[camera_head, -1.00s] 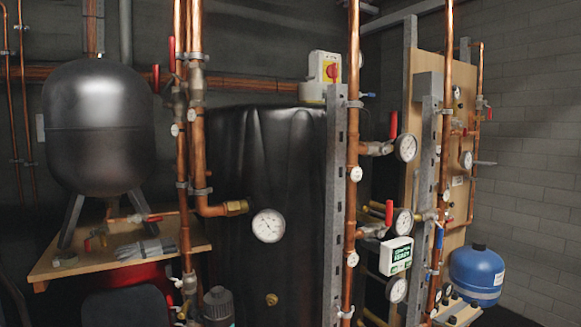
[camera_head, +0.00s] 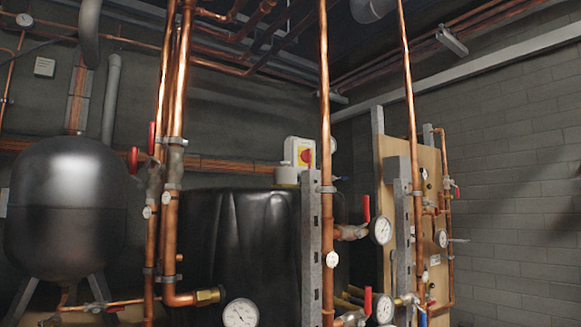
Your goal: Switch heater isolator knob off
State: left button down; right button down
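The heater isolator knob (camera_head: 306,155) is a small red rotary knob on a yellow plate. It sits on the front of a pale switch box (camera_head: 292,149), above the back right of the black tank (camera_head: 242,235). A vertical copper pipe (camera_head: 325,120) passes just to its right. The knob's exact pointing direction is too small to tell. Neither of my grippers is in view.
A dark round vessel (camera_head: 66,205) stands at the left. Vertical copper pipes (camera_head: 177,90) with red lever valves and a dial gauge (camera_head: 240,313) stand before the tank. A grey upright post (camera_head: 311,250) and a wooden panel (camera_head: 392,160) are to the right.

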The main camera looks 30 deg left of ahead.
aim_at(306, 155)
jog(key=i+l+u, duration=0.2)
jog(key=u, duration=0.3)
jog(key=i+l+u, duration=0.25)
jog(key=u, duration=0.2)
jog(key=i+l+u, duration=0.1)
jog(key=l+u, duration=0.4)
jog(key=i+l, duration=0.15)
jog(key=l, duration=0.35)
jog(key=i+l+u, duration=0.15)
jog(key=l, duration=0.85)
jog(key=i+l+u, duration=0.1)
jog(key=l, duration=0.45)
jog(key=i, duration=0.05)
